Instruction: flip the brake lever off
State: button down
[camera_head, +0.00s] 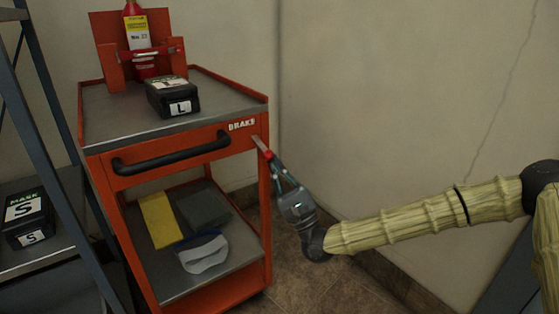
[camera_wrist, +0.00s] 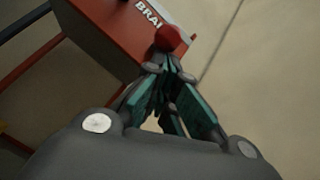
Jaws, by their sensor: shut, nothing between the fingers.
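The brake lever (camera_head: 261,147) is a thin metal bar with a red knob on the right front of the orange cart (camera_head: 265,190), just below the white BRAKE label (camera_head: 241,125). It slants down to the right. In the wrist view its red knob (camera_wrist: 170,38) is right at my fingertips. My gripper (camera_head: 272,160) is shut with nothing between its fingers. Its tips are at the knob and seem to touch it or nearly so. In the wrist view my gripper (camera_wrist: 168,62) shows its teal fingers together and partly covers the lever.
The cart carries a black box marked L (camera_head: 172,97) and a red bottle (camera_head: 138,35) on top. A black handle (camera_head: 170,155) crosses its front. Cloths and a mask lie on the lower shelf. A wall stands behind. A shelf with a box marked S (camera_head: 25,215) is at left.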

jog(key=r+g+h+p, duration=0.1)
jog(key=h+p, duration=0.1)
jog(key=p, duration=0.3)
jog(key=s+d+r+m+g+h+p, duration=0.1)
jog(key=r+h+p, duration=0.1)
jog(key=p, duration=0.3)
jog(key=s+r+g+h+p, duration=0.1)
jog(key=r+g+p, duration=0.1)
jog(key=p, duration=0.3)
jog(key=shift+s+d+m+h, duration=0.1)
jog(key=shift+d+m+h, duration=0.2)
jog(key=shift+h, duration=0.1)
jog(key=shift+r+p, duration=0.3)
jog(key=shift+p, duration=0.1)
